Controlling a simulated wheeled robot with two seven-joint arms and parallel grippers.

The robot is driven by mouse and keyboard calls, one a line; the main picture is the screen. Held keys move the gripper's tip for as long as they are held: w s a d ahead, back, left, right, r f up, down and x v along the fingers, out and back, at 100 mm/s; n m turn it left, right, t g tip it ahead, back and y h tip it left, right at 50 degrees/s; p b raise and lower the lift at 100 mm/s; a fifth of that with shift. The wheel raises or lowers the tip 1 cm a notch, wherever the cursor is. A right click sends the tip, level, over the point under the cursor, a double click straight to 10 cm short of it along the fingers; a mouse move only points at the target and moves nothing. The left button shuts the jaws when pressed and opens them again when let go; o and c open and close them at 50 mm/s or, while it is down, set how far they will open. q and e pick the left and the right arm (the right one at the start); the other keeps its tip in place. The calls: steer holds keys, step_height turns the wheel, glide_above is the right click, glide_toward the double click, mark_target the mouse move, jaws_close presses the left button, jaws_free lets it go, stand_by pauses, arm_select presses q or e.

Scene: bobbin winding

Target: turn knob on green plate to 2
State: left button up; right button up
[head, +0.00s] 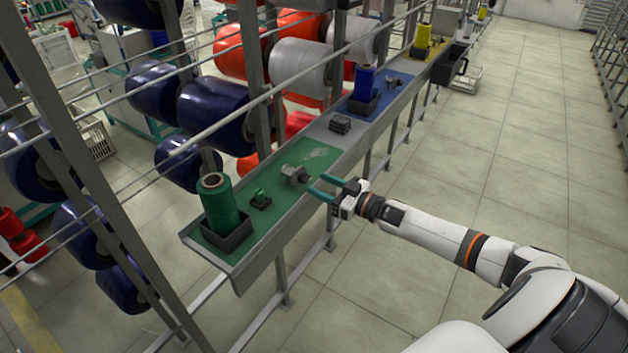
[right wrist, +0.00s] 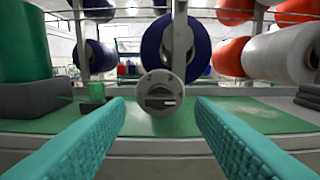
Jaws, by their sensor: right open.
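The green plate (head: 270,210) lies on the long shelf. The grey knob (head: 293,174) stands on it, right of a small green switch-like part (head: 261,199). My right gripper (head: 327,187) is open and empty, just in front of the knob. In the right wrist view its teal fingers (right wrist: 160,125) lie left and right of the knob, apart from it. My left gripper is out of view.
A green bobbin (head: 219,203) stands in a dark holder (head: 229,236) at the plate's near end. A dark block (head: 340,123) and a blue plate (head: 375,100) with a blue bobbin (head: 364,83) lie farther along. Rails and large spools stand behind. The floor on the right is clear.

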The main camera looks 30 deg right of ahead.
mark_target(309, 180)
steer(key=shift+x, duration=1.6)
steer(key=c, duration=1)
